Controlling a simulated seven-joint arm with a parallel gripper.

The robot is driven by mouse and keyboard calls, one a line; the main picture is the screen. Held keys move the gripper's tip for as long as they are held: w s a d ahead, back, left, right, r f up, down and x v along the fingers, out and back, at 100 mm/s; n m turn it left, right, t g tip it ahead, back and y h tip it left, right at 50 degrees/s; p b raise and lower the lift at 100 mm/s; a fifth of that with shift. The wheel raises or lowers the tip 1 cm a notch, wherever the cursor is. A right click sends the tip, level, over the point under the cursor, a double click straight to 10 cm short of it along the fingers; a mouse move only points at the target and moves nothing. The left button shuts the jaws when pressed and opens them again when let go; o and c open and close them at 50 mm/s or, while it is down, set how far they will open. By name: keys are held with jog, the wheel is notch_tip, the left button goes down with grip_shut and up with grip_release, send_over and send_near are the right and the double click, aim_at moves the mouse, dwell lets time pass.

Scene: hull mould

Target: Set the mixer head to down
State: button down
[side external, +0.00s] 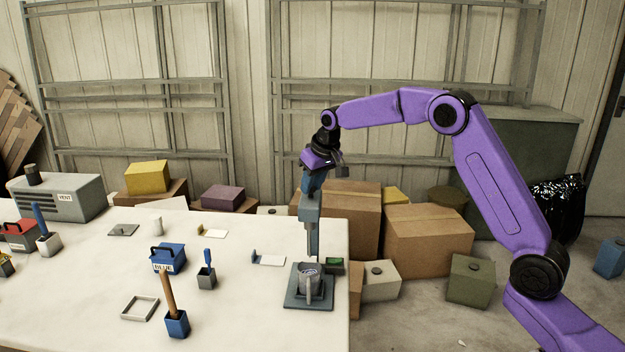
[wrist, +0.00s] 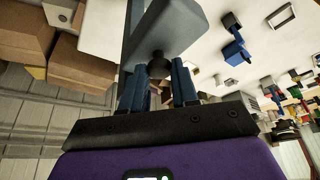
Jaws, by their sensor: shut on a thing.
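The mixer stands at the table's right edge in the side external view. Its grey head (side external: 310,208) sits high on a blue-grey column, above a grey bowl (side external: 309,284) on a square dark base (side external: 293,301). A thin rod runs down from the head towards the bowl; whether it enters the bowl is hard to tell. My gripper (side external: 313,190) points down at the top of the head. In the wrist view, its blue fingers (wrist: 157,88) are on both sides of a dark round knob (wrist: 158,65) on the grey head (wrist: 166,35). The fingers are shut on this knob.
A small dark box with a green top (side external: 334,265) is beside the bowl. A blue bin (side external: 168,260), a small cup with a blue-handled tool (side external: 207,278) and a square frame (side external: 140,308) stand left on the table (side external: 240,325). Cardboard boxes (side external: 430,243) are behind, right.

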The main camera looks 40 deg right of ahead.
notch_tip(320, 180, down, 9)
jog(key=shift+r, duration=0.1)
jog(key=c, duration=0.9)
grip_release()
jog(key=shift+o, duration=0.2)
jog(key=shift+r, duration=0.1)
jog(key=v, duration=1.7)
jog(key=shift+r, duration=0.2)
